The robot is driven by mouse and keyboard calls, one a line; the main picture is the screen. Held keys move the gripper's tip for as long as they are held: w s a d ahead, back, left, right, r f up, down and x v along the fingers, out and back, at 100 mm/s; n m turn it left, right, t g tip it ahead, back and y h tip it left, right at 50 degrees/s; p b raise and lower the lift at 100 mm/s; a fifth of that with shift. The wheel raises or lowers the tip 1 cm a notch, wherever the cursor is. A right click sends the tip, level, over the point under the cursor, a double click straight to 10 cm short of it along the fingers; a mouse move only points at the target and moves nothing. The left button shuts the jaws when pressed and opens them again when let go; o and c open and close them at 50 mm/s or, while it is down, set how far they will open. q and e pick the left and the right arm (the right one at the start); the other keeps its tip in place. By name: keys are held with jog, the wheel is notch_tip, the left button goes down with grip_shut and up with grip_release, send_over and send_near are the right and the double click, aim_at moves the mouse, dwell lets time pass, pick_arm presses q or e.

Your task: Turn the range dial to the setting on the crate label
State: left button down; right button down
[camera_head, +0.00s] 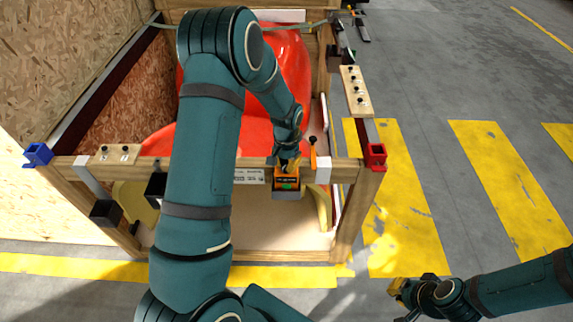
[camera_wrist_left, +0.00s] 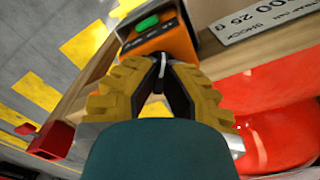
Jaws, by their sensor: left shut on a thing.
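The orange device (camera_head: 285,172), with a green patch on its face, is fixed on the crate's front beam. In the left wrist view the orange device (camera_wrist_left: 168,42) shows at the top, with the black dial (camera_wrist_left: 161,72) and its white line below. My left gripper (camera_head: 289,160) is at the device; in its wrist view the yellow-padded fingers (camera_wrist_left: 160,75) close on the dial from both sides. The crate label (camera_head: 249,176) is left of the device; the label (camera_wrist_left: 265,20) partly reads "00 25 g" and "SHOCK". My right gripper (camera_head: 398,288) is low at right, away from the crate, its fingers unclear.
The wooden crate (camera_head: 345,215) holds large red nosecones (camera_head: 290,60). An orange, black-knobbed lever (camera_head: 313,153) stands just right of my left gripper. Red (camera_head: 375,156) and blue (camera_head: 38,154) corner pieces stick out. Yellow-striped floor at right is clear.

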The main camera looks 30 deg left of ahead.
pick_arm(q)
jog(key=n, duration=0.3)
jog(key=shift+d+f+b, duration=0.1)
jog(key=shift+b, duration=0.3)
jog(key=shift+s+n, duration=0.1)
jog(key=shift+n, duration=1.9)
jog(key=c, duration=1.1)
grip_release()
jog(key=shift+o, duration=0.2)
notch_tip(320, 180, up, 12)
